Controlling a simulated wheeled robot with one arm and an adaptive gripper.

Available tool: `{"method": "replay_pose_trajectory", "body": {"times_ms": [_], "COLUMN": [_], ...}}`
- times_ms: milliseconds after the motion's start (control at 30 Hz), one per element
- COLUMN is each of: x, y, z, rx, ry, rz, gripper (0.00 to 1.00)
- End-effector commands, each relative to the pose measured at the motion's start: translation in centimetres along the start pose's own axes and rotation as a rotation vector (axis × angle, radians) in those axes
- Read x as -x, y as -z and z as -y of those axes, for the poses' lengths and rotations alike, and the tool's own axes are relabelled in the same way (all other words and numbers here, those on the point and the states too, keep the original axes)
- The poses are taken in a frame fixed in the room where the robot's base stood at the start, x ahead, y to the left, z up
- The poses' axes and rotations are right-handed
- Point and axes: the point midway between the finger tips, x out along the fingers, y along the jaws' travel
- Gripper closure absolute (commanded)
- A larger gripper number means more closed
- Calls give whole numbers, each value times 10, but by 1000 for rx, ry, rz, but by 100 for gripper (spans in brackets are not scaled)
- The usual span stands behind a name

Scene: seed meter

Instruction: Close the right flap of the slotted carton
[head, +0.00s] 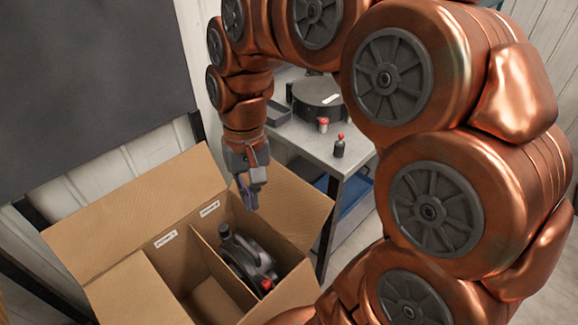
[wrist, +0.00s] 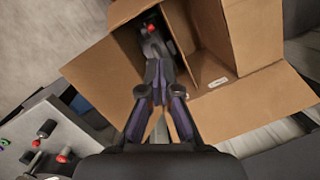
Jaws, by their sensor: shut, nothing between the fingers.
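The open cardboard carton (head: 185,262) stands at the lower left of the head view, with a divider inside. Its right flap (head: 298,205) stands open and leans outward toward the bench. The same flap shows left of my fingers in the wrist view (wrist: 105,80). A dark seed meter (head: 242,258) with a red tip sits in the right compartment; it shows partly in the wrist view (wrist: 153,44). My gripper (head: 253,208) is shut and empty, pointing down above the carton on the inner side of the right flap. Whether it touches the flap cannot be told.
The back flap (head: 125,205) and front-left flap (head: 150,290) are also open. A grey bench (head: 360,158) stands right of the carton, holding a round black case (head: 318,96) and red-capped bottles (head: 339,147). A blue bin (head: 352,198) is under it. A corrugated wall is behind.

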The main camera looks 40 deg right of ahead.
Motion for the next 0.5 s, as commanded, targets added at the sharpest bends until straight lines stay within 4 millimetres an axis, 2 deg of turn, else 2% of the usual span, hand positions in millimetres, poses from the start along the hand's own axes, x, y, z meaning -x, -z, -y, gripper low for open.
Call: {"method": "replay_pose_trajectory", "body": {"times_ms": [33, 267, 500], "x": [1, 11, 9], "y": [19, 90, 160], "z": [-2, -21, -68], "rx": [-40, -243, -497], "ry": [17, 79, 137], "rz": [1, 11, 29], "gripper": [100, 100, 100]}}
